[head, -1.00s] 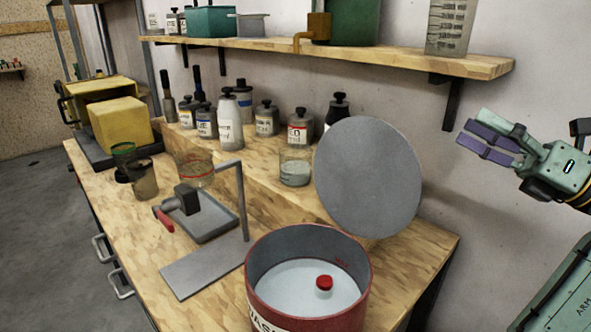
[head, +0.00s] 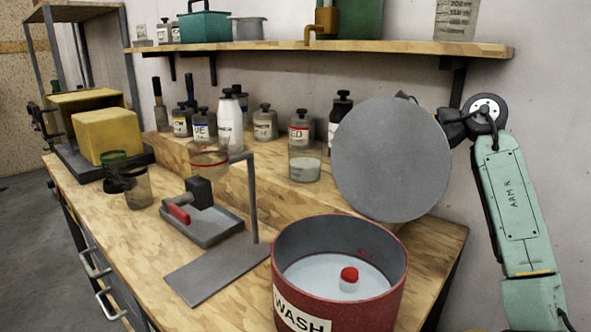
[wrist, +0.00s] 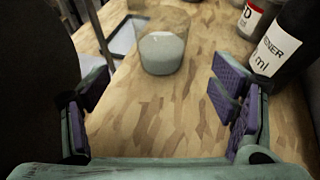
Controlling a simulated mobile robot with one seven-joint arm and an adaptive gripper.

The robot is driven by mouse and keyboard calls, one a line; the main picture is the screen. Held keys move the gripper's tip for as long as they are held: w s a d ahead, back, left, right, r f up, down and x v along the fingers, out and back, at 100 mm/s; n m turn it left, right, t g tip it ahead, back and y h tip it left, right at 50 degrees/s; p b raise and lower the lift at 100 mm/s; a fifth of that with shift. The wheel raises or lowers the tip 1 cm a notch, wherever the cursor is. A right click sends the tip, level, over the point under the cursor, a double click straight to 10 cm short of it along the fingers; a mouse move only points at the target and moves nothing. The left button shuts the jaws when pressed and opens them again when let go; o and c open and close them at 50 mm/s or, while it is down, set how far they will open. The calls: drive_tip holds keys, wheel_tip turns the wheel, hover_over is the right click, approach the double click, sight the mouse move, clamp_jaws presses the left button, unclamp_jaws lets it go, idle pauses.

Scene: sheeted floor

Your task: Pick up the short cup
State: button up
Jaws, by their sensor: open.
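A short clear cup (head: 304,166) with pale contents stands upright on the raised wooden step, left of the round grey lid. It also shows in the wrist view (wrist: 162,52), at top centre, ahead of the fingers. My gripper (wrist: 160,102) is open and empty, its purple-padded fingers wide apart, with bare wood between them. The cup lies beyond the fingertips and is not touched. In the head view the gripper is hidden behind the lid. Two darker see-through cups, one green-rimmed (head: 113,168) and one plain (head: 138,188), stand at the bench's left.
A dark bottle (wrist: 285,45) and a red-labelled jar (wrist: 255,18) stand close on the right in the wrist view. The large grey lid (head: 391,160) rises above the red WASH tub (head: 340,290). A metal stand (head: 215,272) with a tray is at left. A shelf runs above.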

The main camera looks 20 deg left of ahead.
sight(320, 160)
drive_tip(key=p+x, duration=0.1)
drive_tip(key=x, duration=0.4)
drive_tip(key=shift+a, duration=0.1)
drive_tip(key=p+x, duration=0.2)
drive_tip(key=x, duration=0.3)
drive_tip(key=shift+w+a+f, duration=0.1)
drive_tip(key=shift+a+f, duration=0.1)
drive_tip(key=shift+c, duration=0.5)
drive_tip(key=c, duration=1.2)
drive_tip(key=shift+c, duration=0.4)
drive_tip(key=shift+r, duration=0.15)
